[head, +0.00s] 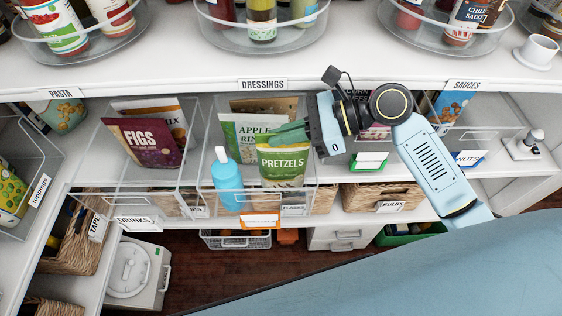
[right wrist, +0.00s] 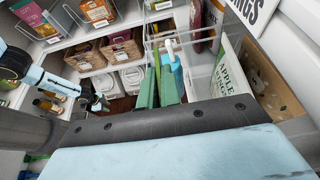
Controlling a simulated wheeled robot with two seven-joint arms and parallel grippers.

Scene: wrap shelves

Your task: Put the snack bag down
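The fingers (right wrist: 159,88) also show in the right wrist view, where the bag is not clearly seen. A blue bottle (head: 227,178) stands just left of the bag, and an apple rings bag (head: 243,131) is behind.
A clear bin to the left holds a figs bag (head: 146,143) and another bag. Clear turntables with bottles and cans stand on the upper shelf (head: 177,50). Wicker baskets (head: 366,196) are below. The bin walls and shelf edge closely surround my right gripper.

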